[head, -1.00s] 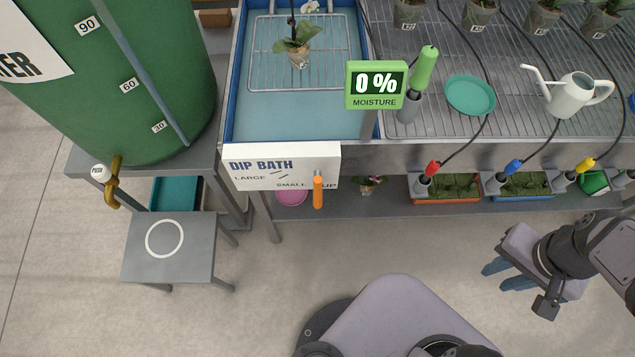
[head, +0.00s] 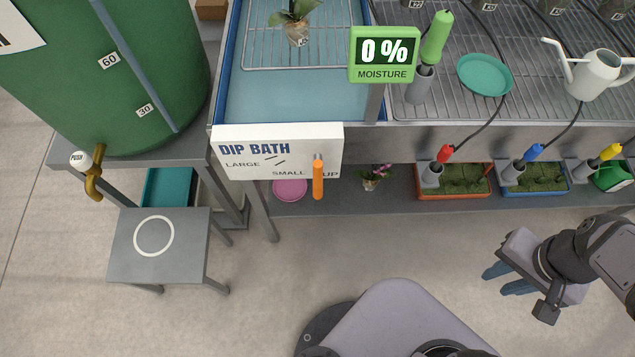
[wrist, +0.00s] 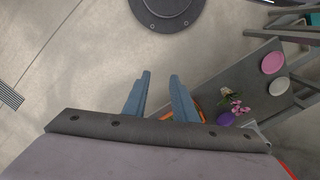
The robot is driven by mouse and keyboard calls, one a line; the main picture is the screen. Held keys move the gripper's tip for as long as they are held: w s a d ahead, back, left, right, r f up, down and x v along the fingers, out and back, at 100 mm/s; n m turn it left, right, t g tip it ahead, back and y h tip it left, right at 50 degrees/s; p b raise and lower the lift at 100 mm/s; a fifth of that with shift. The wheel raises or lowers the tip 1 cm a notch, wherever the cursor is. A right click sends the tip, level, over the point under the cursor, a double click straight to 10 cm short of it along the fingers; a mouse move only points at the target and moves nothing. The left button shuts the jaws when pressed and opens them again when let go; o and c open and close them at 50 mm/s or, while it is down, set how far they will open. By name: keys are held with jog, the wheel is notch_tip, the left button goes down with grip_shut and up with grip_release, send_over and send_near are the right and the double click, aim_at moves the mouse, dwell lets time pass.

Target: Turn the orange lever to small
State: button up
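The orange lever (head: 318,180) hangs straight down from a pivot at the lower right of the white DIP BATH panel (head: 235,163). The panel carries the words LARGE at left, SMALL just left of the lever and UP just right of it; the lever covers part of the lettering. My gripper (head: 500,280) is at the far right of the head view, low and well away from the lever. In the wrist view my gripper (wrist: 160,85) has its two blue fingers apart with nothing between them. The lever is not seen in the wrist view.
The blue-rimmed bath (head: 290,97) lies behind the panel. A moisture sign (head: 384,55) stands to its right. A grey stool (head: 185,255) is at left, below a brass tap (head: 95,180). A lower shelf holds a pink plate (head: 290,190). Open floor lies between gripper and panel.

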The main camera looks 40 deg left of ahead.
jog(key=shift+o, duration=0.9)
jog(key=n+g+p, duration=0.2)
jog(key=n+p, duration=0.5)
send_near(318, 183)
jog(key=s, duration=0.1)
jog(key=s+d, duration=0.1)
jog(key=s, duration=0.1)
jog(key=f+n+b, duration=0.1)
jog(key=w+a+f+n+t+b, duration=0.1)
jog(key=f, duration=0.1)
jog(key=w+f+n+b, duration=0.1)
jog(key=f, duration=0.1)
jog(key=shift+a+n+t+b, duration=0.3)
jog(key=shift+n+t+b, duration=0.05)
jog(key=shift+n+t, duration=0.05)
jog(key=shift+a, duration=0.1)
jog(key=shift+n, duration=0.3)
jog(key=shift+f, duration=3.6)
